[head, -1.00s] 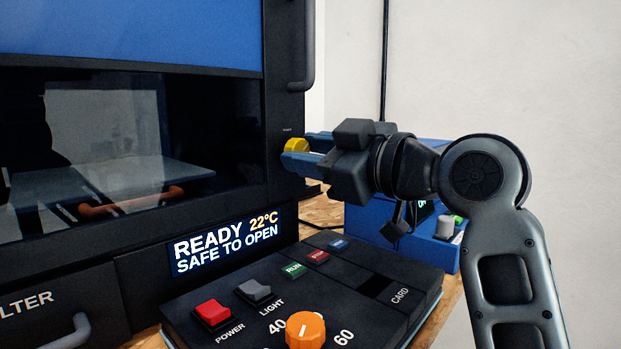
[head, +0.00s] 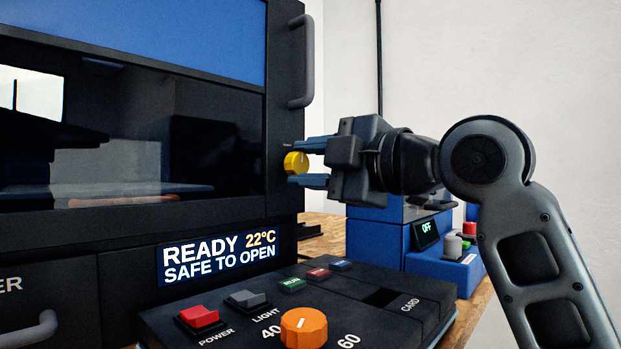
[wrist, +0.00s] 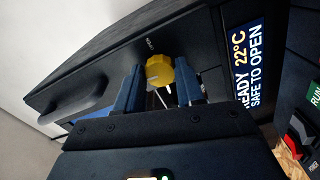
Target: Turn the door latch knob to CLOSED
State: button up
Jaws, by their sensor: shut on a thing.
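The door latch knob is a yellow ridged knob (head: 295,163) on the dark frame of the printer door (head: 285,120), below the door handle. My gripper (head: 303,164) reaches in from the right, with one blue finger above the knob and one below. In the wrist view the yellow knob (wrist: 159,70) sits between the two fingertips of my gripper (wrist: 160,78). My gripper is shut on the knob.
A grey bar handle (head: 304,62) stands out above the knob. A display (head: 220,256) reads "READY 22°C SAFE TO OPEN". A control panel with buttons and an orange dial (head: 303,327) juts out below. A blue device (head: 440,245) stands behind my arm.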

jog(key=shift+n, duration=0.5)
jog(key=o, duration=1)
jog(key=shift+o, duration=0.2)
jog(key=v, duration=0.7)
jog(key=shift+s+d, duration=0.25)
jog(key=shift+d, duration=0.05)
